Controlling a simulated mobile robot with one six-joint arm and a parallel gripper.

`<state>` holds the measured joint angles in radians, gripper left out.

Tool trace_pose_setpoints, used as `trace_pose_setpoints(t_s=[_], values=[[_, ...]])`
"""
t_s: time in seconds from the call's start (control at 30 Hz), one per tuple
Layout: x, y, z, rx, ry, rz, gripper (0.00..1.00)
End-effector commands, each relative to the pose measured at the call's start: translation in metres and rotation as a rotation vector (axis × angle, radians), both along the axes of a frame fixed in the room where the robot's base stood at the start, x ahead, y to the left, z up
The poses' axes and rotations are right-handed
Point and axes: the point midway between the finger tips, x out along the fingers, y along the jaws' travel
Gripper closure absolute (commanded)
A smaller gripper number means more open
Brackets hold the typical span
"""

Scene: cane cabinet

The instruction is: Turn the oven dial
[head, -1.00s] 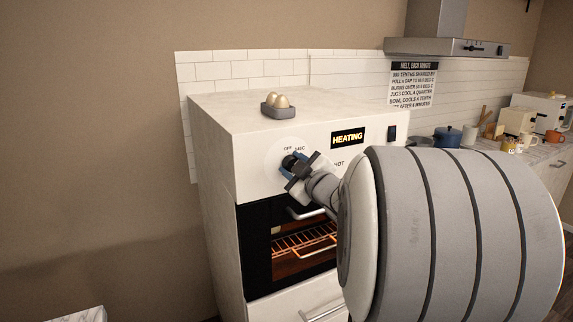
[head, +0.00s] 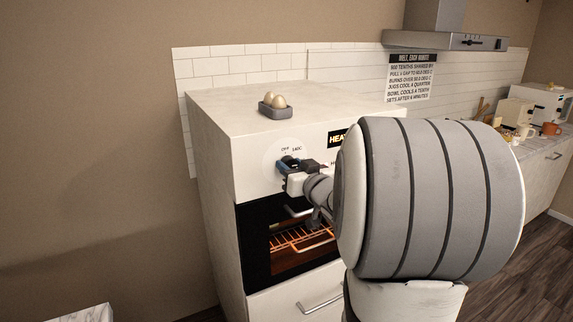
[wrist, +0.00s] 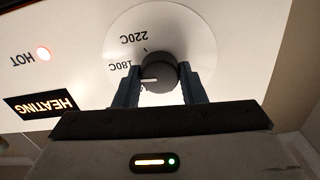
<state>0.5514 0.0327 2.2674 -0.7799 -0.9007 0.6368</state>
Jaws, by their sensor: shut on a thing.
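The oven dial (wrist: 158,77) is a dark round knob on a pale disc with marks including 180C and 220C. In the wrist view the picture is upside down, and a white pointer line on the knob lies near the 180C mark. My gripper (wrist: 160,90) has one finger on each side of the knob and is shut on it. In the head view the gripper (head: 288,164) is at the dial on the front panel, and its fingers hide part of the knob.
The oven (head: 215,150) has a dark glass door with a glowing rack (head: 300,238). A grey tray with eggs (head: 275,107) sits on top. A sign (head: 411,78) hangs on the tiles. A counter with mugs and appliances stands at the right.

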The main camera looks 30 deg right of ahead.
Motion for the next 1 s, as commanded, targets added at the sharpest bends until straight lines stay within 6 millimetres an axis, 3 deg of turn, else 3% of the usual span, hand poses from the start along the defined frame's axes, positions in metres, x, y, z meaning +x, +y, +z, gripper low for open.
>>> trace_pose_setpoints(t_s=[0.03, 0.73, 0.77, 1.0], values=[[-0.0008, 0.0000, -0.0065, 0.023, 0.017, -0.002, 0.86], [-0.0006, 0.0014, -0.0076, 0.093, 0.018, 0.001, 0.86], [-0.0006, 0.0015, -0.0076, 0.093, 0.018, 0.001, 0.62], [-0.0002, 0.0016, -0.0043, 0.091, 0.011, 0.002, 0.43]])
